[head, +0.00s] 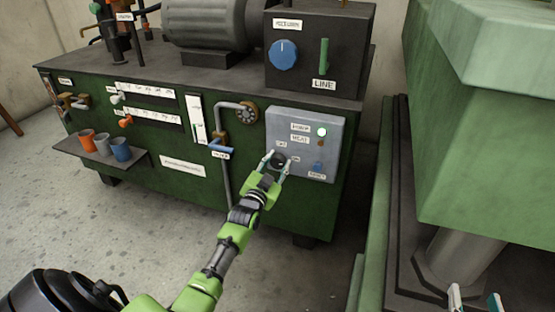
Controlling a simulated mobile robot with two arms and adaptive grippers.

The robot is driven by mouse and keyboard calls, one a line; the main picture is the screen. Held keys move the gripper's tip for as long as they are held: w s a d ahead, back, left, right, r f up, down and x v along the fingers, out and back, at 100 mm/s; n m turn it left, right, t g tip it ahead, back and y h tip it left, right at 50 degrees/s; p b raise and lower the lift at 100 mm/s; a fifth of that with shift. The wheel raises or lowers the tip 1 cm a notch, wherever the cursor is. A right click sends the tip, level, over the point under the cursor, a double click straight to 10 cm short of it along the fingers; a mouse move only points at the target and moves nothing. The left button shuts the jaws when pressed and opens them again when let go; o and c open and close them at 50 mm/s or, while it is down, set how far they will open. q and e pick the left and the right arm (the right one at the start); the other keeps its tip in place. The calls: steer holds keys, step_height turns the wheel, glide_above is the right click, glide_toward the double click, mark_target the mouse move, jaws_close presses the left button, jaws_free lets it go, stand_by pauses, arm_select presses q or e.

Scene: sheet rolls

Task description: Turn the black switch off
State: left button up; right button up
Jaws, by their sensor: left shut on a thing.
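The black switch (278,159) is a small dark round knob on the lower left of the grey control panel (335,118). My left gripper (278,160) reaches it from below, with one finger on each side, and is shut on it. The fingers partly cover the switch, so which way it points is hard to tell. A lamp (322,132) glows green at the panel's upper right. My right gripper (476,300) is at the bottom right edge, its two fingertips apart and empty, far from the panel.
The panel is on a green machine (180,178) with a blue dial (283,54) and a green lever (324,56) above. A small blue control (318,168) is right of the switch. A shelf (75,147) holds cups at left. A large green block (490,150) stands at right.

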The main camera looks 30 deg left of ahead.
arm_select(q)
steer(key=n+p, duration=0.2)
steer(key=n, duration=0.1)
steer(key=shift+r+n, duration=0.1)
steer(key=shift+n, duration=0.2)
steer(key=n+p, duration=0.1)
steer(key=n, duration=0.5)
steer(key=shift+p, duration=0.35)
steer(key=shift+n, duration=2.9)
arm_select(e)
steer(key=s+d+f+g+h, duration=0.1)
steer(key=s+d+f+g, duration=0.2)
steer(key=s+f+g, duration=0.2)
steer(key=s+d+f+g+h, duration=0.2)
steer(key=s+f+g, duration=0.4)
steer(key=s+f, duration=0.4)
steer(key=shift+s+d+f+m, duration=0.35)
steer(key=shift+s+d, duration=0.1)
steer(key=shift+d, duration=0.15)
steer(key=shift+w, duration=0.1)
arm_select(q)
steer(key=o, duration=1.1)
arm_select(e)
steer(key=shift+a, duration=0.1)
